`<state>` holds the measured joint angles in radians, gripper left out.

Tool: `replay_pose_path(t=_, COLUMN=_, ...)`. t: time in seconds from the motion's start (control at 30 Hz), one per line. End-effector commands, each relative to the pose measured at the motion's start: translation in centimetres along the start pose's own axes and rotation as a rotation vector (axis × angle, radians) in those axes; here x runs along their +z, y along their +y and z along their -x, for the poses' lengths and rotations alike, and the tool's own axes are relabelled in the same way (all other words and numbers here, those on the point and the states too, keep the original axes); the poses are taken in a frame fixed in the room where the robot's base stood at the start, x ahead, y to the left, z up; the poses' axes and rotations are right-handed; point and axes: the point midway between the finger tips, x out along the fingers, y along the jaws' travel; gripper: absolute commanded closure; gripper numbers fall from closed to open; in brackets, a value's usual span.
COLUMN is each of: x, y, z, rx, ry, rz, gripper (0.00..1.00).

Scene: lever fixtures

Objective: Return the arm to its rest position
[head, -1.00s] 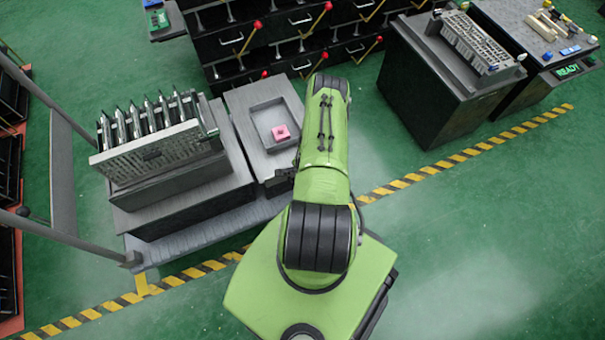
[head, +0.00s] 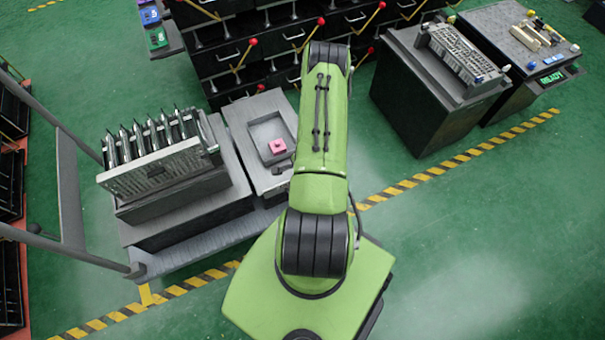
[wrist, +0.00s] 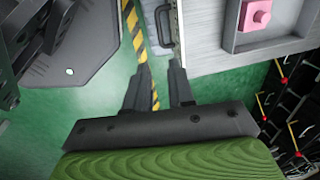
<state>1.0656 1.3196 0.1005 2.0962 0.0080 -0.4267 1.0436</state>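My green arm (head: 322,140) extends forward from my green base in the head view, its upper link pointing away from me. My gripper (wrist: 160,68) shows in the wrist view with its two dark fingers apart and nothing between them. It hangs over green floor with a yellow-black stripe, beside the grey tray station. In the head view my gripper cannot be made out behind the arm. A pink block (head: 277,146) sits in the recess of the grey tray (head: 239,107), left of my arm. The block also shows at the upper right of the wrist view (wrist: 257,14).
A black bank of red-knobbed levers (head: 238,55) stands at the back. A dark cabinet with a grey rack (head: 462,55) and a bench with a READY display (head: 552,76) are right. Floor at right is clear.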

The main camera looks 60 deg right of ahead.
Motion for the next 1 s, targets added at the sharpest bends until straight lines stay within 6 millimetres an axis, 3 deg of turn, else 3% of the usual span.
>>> replay_pose_path(t=0.43, x=0.0, y=-0.1, z=0.0, rx=-0.002, ry=0.001, rz=0.004, gripper=0.77)
replay_pose_path(t=0.53, x=0.2, y=-2.3, z=2.3, rx=-0.017, ry=0.007, rz=0.079, gripper=0.77)
replay_pose_path(t=0.57, x=0.5, y=-3.5, z=3.7, rx=-0.025, ry=0.010, rz=0.126, gripper=0.77)
replay_pose_path(t=0.67, x=2.5, y=-8.0, z=10.3, rx=-0.054, ry=0.022, rz=0.339, gripper=0.77)
replay_pose_path(t=0.8, x=6.9, y=-12.1, z=20.5, rx=-0.088, ry=0.038, rz=0.659, gripper=0.77)
replay_pose_path(t=0.9, x=10.6, y=-13.1, z=27.8, rx=-0.120, ry=0.052, rz=0.879, gripper=0.77)
replay_pose_path(t=1.0, x=14.2, y=-12.4, z=34.9, rx=-0.157, ry=0.066, rz=1.092, gripper=0.77)
